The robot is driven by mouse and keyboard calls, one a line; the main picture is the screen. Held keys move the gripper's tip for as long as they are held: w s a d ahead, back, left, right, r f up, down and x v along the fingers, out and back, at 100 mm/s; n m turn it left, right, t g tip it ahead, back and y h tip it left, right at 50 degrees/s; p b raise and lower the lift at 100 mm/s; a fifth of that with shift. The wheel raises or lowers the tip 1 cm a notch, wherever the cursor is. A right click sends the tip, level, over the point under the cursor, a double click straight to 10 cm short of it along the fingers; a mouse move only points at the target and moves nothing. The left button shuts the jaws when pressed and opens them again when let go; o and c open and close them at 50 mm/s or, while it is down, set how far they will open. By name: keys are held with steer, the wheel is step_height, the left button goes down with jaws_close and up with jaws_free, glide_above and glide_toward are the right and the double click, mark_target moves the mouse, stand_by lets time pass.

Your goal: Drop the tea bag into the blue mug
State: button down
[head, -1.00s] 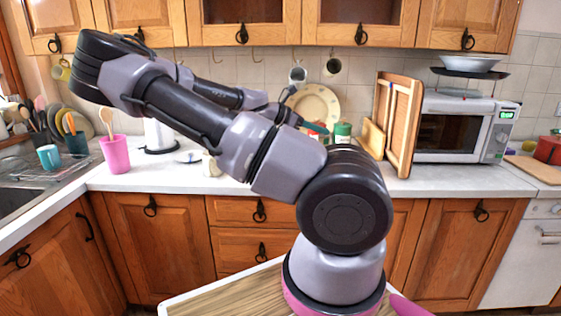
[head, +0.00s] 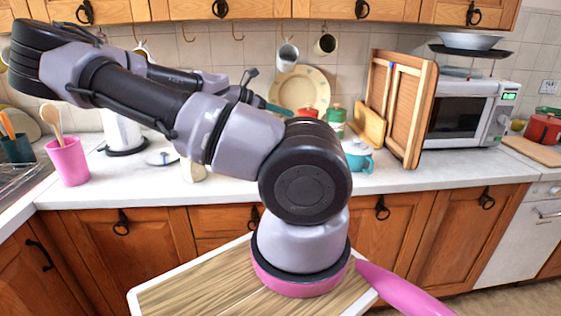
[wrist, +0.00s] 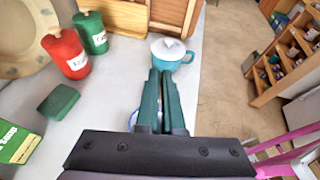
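A blue-teal mug (head: 358,157) with a white lid-like top stands on the counter, right of my arm in the head view. I cannot make out anything held. I cannot make out a tea bag in either view. A blue-rimmed thing shows in part left of the fingers in the wrist view.
A red canister (wrist: 66,54) and a green canister (wrist: 91,33) stand left of the mug, with a green block (wrist: 58,103) and a green box (wrist: 17,146) nearer. Wooden boards (head: 399,105) and a microwave (head: 467,112) stand to the right. The counter around the mug is largely clear.

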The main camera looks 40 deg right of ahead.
steer(key=shift+f, duration=1.8)
steer(key=c, duration=1)
jaws_free()
steer(key=shift+o, duration=0.2)
steer(key=v, duration=1)
steer(key=shift+a+r, duration=0.2)
steer(key=shift+a, duration=0.15)
